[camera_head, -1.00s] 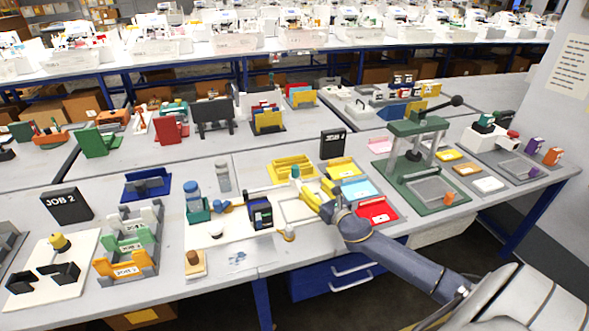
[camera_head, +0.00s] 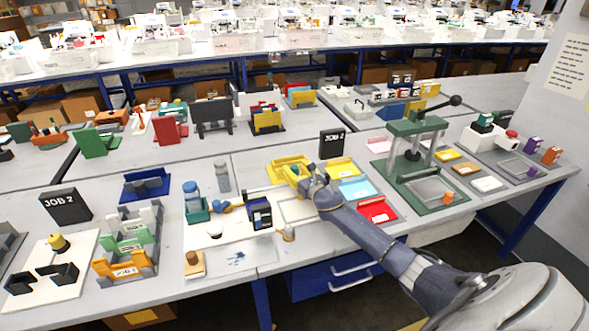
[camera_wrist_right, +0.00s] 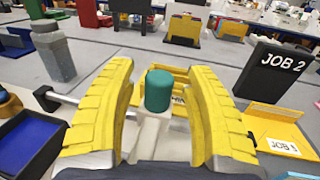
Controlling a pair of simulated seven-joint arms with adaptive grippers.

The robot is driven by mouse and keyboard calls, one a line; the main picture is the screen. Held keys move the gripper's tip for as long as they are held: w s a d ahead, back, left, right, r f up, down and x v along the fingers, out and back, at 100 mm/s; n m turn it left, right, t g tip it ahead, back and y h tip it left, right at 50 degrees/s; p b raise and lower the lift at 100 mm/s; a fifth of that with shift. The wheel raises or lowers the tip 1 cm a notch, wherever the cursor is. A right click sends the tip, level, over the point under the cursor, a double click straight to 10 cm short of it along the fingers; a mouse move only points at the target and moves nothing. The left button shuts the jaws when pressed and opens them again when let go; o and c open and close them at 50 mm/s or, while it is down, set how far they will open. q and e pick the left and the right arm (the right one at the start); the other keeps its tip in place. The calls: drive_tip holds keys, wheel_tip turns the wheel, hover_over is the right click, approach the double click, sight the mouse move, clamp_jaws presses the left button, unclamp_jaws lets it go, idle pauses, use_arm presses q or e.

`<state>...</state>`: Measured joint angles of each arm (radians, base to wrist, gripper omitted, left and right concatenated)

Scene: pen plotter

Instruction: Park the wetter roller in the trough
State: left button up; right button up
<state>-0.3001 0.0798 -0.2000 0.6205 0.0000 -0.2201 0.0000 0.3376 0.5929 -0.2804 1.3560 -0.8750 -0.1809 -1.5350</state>
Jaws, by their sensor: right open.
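In the right wrist view, a teal grip (camera_wrist_right: 158,90) on a pale post stands between the yellow fingers of my right gripper (camera_wrist_right: 165,100); it looks like the wetter roller's handle. The fingers are apart, with visible gaps on both sides of the grip. A pale rod (camera_wrist_right: 66,99) with a dark end sticks out left behind the left finger. A yellow tray-like piece (camera_wrist_right: 180,78) lies behind the grip; I cannot tell whether it is the trough. My left gripper is not seen.
A dark box with a blue inside (camera_wrist_right: 32,138) is close on the left; it stands front left in the head view (camera_head: 259,212). A grey bottle (camera_head: 222,177) is left. A black JOB 2 sign (camera_head: 332,144) and yellow JOB tray (camera_wrist_right: 280,140) are right.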

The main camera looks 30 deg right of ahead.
drive_tip(key=shift+w, duration=0.35)
clamp_jaws()
idle(0.3)
